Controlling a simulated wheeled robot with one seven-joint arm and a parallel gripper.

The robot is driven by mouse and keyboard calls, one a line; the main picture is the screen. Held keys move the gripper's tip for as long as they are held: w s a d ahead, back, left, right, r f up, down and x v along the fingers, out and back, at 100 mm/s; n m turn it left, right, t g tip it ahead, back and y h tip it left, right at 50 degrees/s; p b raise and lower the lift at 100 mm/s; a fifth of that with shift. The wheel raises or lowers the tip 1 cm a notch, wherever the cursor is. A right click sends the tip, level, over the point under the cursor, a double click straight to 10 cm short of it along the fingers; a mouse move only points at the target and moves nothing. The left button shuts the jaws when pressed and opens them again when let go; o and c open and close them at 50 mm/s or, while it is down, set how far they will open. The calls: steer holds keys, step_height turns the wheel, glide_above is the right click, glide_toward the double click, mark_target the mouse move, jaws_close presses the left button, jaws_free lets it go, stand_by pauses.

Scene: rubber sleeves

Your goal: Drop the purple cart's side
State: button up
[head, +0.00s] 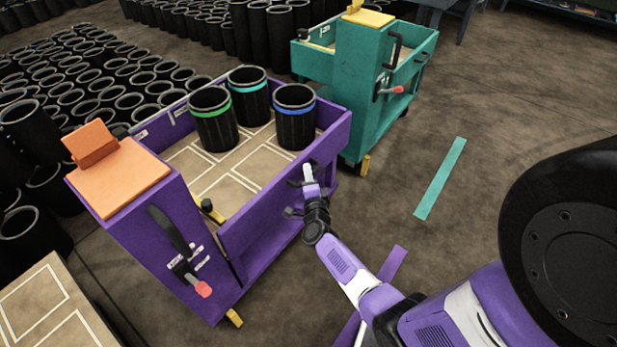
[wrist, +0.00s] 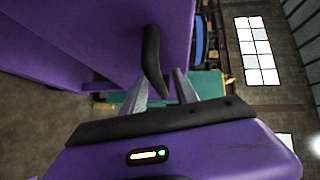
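The purple cart (head: 265,228) stands left of centre in the head view. Its long side panel facing my arm is upright. Three black sleeves, banded green (head: 214,122), teal (head: 249,98) and blue (head: 294,118), stand on its tan deck. My gripper (wrist: 160,90) is at the outside of that panel, near its far end. In the wrist view its two grey fingers are apart, with the black handle (wrist: 152,58) between or just beyond them. I cannot tell whether they touch it. A black-and-yellow latch (head: 208,210) sits at the panel's near end.
The cart's end post carries an orange top (head: 118,178) and a red-tipped lever (head: 201,288). A teal cart (head: 362,95) stands close behind. Many black sleeves (head: 70,80) fill the left. Floor is open to the right, with a teal stripe (head: 440,178).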

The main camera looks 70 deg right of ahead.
jaws_close()
stand_by(1.4)
